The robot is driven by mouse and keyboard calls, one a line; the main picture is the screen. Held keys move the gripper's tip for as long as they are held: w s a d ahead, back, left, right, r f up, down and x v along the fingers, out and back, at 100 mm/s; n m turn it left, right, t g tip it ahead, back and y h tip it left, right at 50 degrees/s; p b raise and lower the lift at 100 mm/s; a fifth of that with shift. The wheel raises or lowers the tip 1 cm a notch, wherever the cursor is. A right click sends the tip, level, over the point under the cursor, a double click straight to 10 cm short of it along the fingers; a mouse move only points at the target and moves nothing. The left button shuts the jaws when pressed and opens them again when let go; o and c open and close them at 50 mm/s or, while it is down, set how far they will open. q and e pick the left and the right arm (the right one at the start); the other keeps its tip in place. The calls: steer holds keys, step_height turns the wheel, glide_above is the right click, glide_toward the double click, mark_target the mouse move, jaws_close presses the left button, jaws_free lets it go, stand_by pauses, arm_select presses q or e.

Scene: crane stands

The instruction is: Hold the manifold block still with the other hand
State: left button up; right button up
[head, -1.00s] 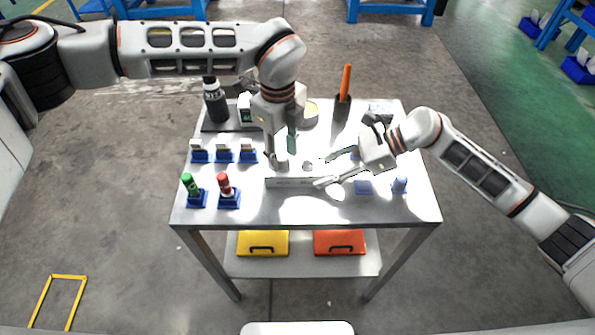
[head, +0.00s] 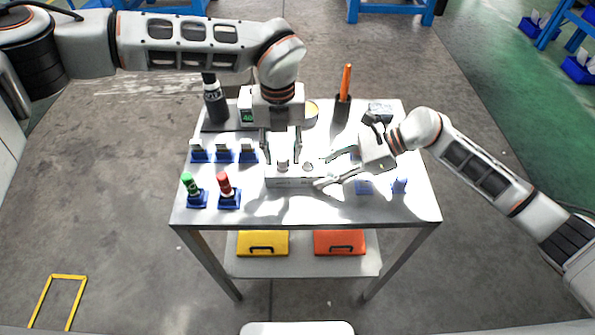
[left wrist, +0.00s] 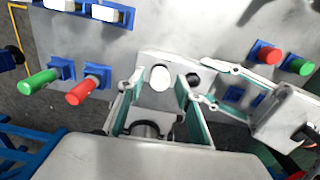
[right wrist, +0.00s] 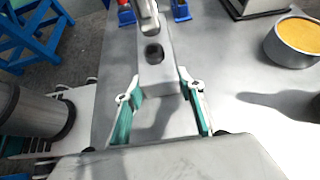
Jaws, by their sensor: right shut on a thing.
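The pale grey manifold block (head: 290,182) lies on the table's middle. A metal cylindrical piece (head: 283,164) stands upright at its left hole; beside it is an open dark hole (right wrist: 153,53). My right gripper (head: 334,168) is shut on the block's right end, its fingers along both sides in the right wrist view (right wrist: 161,110). My left gripper (head: 282,147) is open above the left part of the block, fingers pointing down. In the left wrist view (left wrist: 162,112) the block shows beyond its parted fingers, with the round top of the piece (left wrist: 160,78).
Green-topped (head: 188,184) and red-topped (head: 225,185) parts stand in blue holders at front left. Several pale parts (head: 224,151) in holders stand behind them. Blue holders (head: 363,187) are at right. A black bottle (head: 215,104), orange-handled tool (head: 346,78) and round tin (right wrist: 295,42) stand behind.

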arm_select(q)
steer(key=m, duration=1.2)
stand_by(0.5)
jaws_close()
steer(key=shift+r, duration=0.1)
steer(key=n, duration=0.4)
steer(key=shift+n, duration=0.4)
